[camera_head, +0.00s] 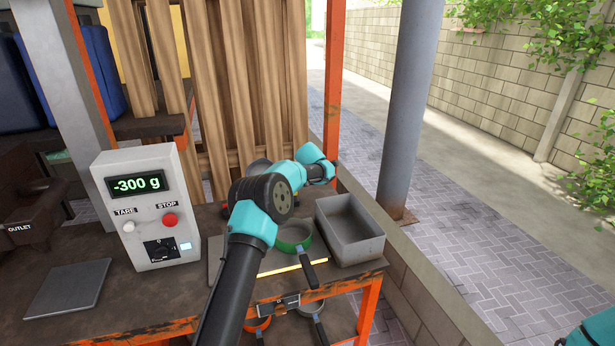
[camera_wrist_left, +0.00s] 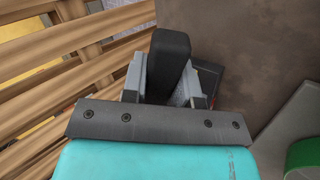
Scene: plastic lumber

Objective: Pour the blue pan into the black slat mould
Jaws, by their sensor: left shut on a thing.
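My left gripper (camera_wrist_left: 166,84) is shut on a black handle (camera_wrist_left: 171,62) in the left wrist view. The pan body belonging to this handle is not visible, so its colour cannot be told. In the head view my left arm reaches over the bench, and its bent teal wrist hides the gripper and what it holds. Dark and red parts show just behind the arm, too covered to identify. I cannot make out the black slat mould for certain. My right gripper is out of view; only a teal bit of that arm shows at the bottom right corner.
A green pan (camera_head: 294,236) sits on the bench beside a grey metal bin (camera_head: 350,249). A control box (camera_head: 150,205) reads -300 g, with a flat grey plate (camera_head: 68,288) before it. Wooden slats (camera_head: 240,90) stand behind. An orange pan (camera_head: 258,324) is below.

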